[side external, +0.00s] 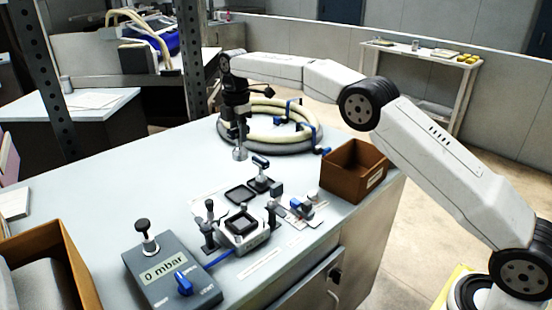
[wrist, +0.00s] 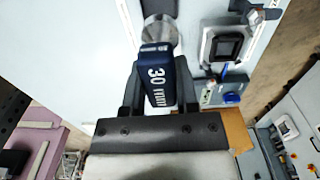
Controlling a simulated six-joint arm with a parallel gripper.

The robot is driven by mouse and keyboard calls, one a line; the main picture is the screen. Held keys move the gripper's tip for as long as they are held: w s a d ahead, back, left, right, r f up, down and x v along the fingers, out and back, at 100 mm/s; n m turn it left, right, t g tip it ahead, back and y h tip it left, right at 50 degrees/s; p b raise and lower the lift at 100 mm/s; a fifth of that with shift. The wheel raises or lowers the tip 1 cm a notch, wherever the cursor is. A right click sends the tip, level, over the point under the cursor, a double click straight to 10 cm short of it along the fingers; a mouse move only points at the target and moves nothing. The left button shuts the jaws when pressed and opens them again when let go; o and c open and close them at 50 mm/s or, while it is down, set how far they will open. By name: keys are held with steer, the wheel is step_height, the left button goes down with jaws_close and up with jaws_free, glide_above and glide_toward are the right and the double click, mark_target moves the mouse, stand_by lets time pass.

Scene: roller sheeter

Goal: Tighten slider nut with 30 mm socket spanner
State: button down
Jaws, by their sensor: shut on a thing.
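My gripper (side external: 236,122) is shut on a socket spanner, which it holds upright above the bench, its metal socket end (side external: 240,153) pointing down. In the wrist view, my gripper (wrist: 159,88) has its fingers on both sides of the dark blue handle (wrist: 158,72), marked "30 mm". The round metal end (wrist: 158,30) shows beyond the handle. A small clamp fixture with a square black centre (side external: 243,230) stands on the bench, in front of the spanner and apart from it; it also shows in the wrist view (wrist: 226,45). I cannot make out which part is the slider nut.
A grey box reading "0 mbar" (side external: 172,272) stands at the front. A brown bin (side external: 354,170) is at the bench's right edge. A coiled hose (side external: 311,137) lies behind the spanner. Small black and blue parts (side external: 302,208) lie near the fixture.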

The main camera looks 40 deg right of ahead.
steer(key=shift+s+d+r, duration=0.1)
steer(key=shift+s+d, duration=0.2)
steer(key=shift+d, duration=0.35)
steer(key=shift+s+d+r, duration=0.1)
steer(key=shift+s+d, duration=0.2)
steer(key=shift+d, duration=0.3)
steer(key=s+d, duration=1.1)
steer(key=s, duration=0.3)
steer(key=shift+w+f, duration=0.2)
steer(key=shift+f, duration=2.6)
steer(key=shift+f, duration=0.2)
steer(key=shift+f, duration=2)
steer(key=shift+f, duration=1.45)
